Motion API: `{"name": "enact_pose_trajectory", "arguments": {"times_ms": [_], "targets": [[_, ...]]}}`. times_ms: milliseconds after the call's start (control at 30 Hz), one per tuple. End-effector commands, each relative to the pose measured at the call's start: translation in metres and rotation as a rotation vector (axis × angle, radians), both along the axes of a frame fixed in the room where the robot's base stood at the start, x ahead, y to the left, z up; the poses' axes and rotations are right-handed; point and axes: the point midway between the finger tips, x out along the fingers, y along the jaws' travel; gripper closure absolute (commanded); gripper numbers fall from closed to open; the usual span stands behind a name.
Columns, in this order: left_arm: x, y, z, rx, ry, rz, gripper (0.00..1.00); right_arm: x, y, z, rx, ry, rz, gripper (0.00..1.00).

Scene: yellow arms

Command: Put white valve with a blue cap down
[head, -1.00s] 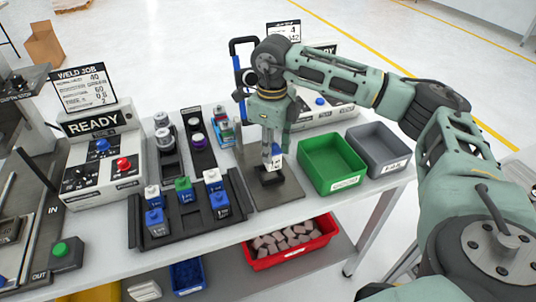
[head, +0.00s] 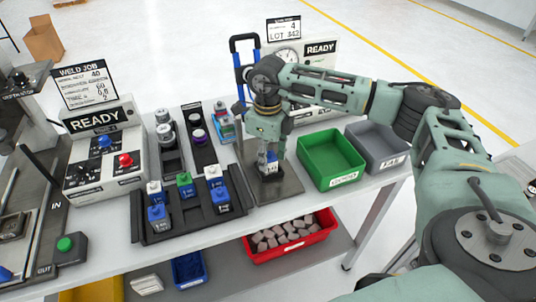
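The white valve with a blue cap (head: 271,167) is small and partly hidden under my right gripper (head: 269,154). It stands at the black holder on the dark metal plate (head: 285,189), in front of the gauge station. My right gripper points down over it, with its fingers around its upper part, and looks shut on it. The fingers and the small size hide how far the valve sits in the holder. My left gripper is out of view.
Right of the plate are a green bin (head: 329,161) and a grey bin (head: 379,149). Left is a black rack (head: 190,222) with several blue-bodied valves. A red bin (head: 291,240) is below.

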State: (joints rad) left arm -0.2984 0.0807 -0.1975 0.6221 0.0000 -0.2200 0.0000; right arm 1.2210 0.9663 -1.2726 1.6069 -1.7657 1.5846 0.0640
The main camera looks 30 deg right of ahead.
Motion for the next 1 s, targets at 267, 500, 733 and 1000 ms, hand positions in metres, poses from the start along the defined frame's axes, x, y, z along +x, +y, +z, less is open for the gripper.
{"name": "enact_pose_trajectory", "arguments": {"times_ms": [267, 500, 733, 1000], "targets": [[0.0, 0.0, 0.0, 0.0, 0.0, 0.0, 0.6, 0.0, 0.0, 0.0, 0.0, 0.0, 0.0, 0.51], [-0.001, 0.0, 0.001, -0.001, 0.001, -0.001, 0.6, 0.001, 0.0, 0.007, 0.001, -0.003, 0.0, 0.51], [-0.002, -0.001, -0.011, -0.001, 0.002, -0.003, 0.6, 0.002, 0.0, 0.049, 0.001, -0.008, 0.001, 0.51], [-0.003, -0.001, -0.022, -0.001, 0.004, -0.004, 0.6, 0.001, 0.0, 0.103, 0.0, -0.004, 0.001, 0.51]]}}
